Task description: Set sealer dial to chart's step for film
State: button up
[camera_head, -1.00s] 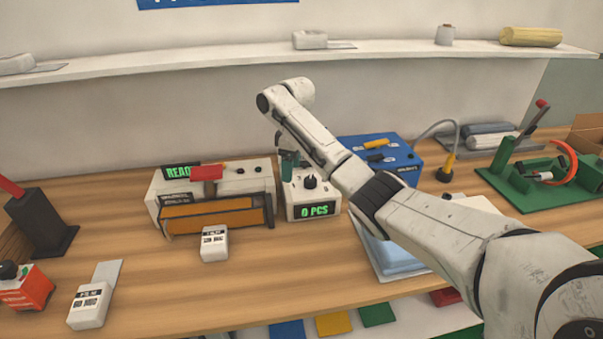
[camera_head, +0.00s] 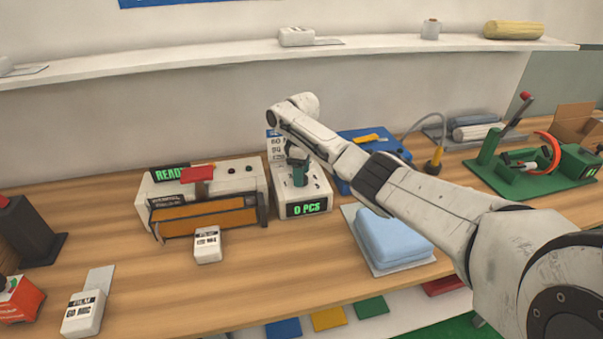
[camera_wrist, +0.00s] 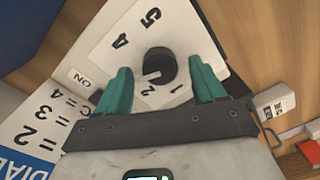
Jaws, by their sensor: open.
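The dial box (camera_head: 302,211) stands on the bench with a green "0 PCS" display. In the wrist view its black dial (camera_wrist: 160,66) has a pale pointer toward the lower left, near the printed 2. My gripper (camera_head: 299,176) is over the box. Its green fingers (camera_wrist: 160,78) are open on either side of the dial, apparently not closed on it. The chart (camera_wrist: 38,130) shows part of its "DIAL" lines, including "=2" and "=4"; the rest is cut off. The sealer (camera_head: 201,190) has a "READ..." display. One film pack (camera_head: 83,313) reads "60 MIC"; another (camera_head: 207,245) stands before the sealer.
A blue folded pad (camera_head: 392,238) lies right of the dial box. A blue case (camera_head: 365,150) stands behind my arm. A green fixture with an orange ring (camera_head: 540,175) is at the right. The front middle of the bench is clear.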

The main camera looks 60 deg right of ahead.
jog(key=shift+f, duration=0.45)
jog(key=c, duration=1.1)
jog(key=shift+o, duration=0.2)
jog(key=shift+r+m, duration=0.1)
jog(key=shift+m, duration=0.2)
jog(key=m+p, duration=0.2)
jog(key=m, duration=0.1)
jog(key=shift+a+m, duration=0.1)
jog(key=shift+m, duration=0.2)
jog(key=m+p, duration=0.1)
jog(key=m, duration=0.4)
jog(key=shift+m, duration=0.4)
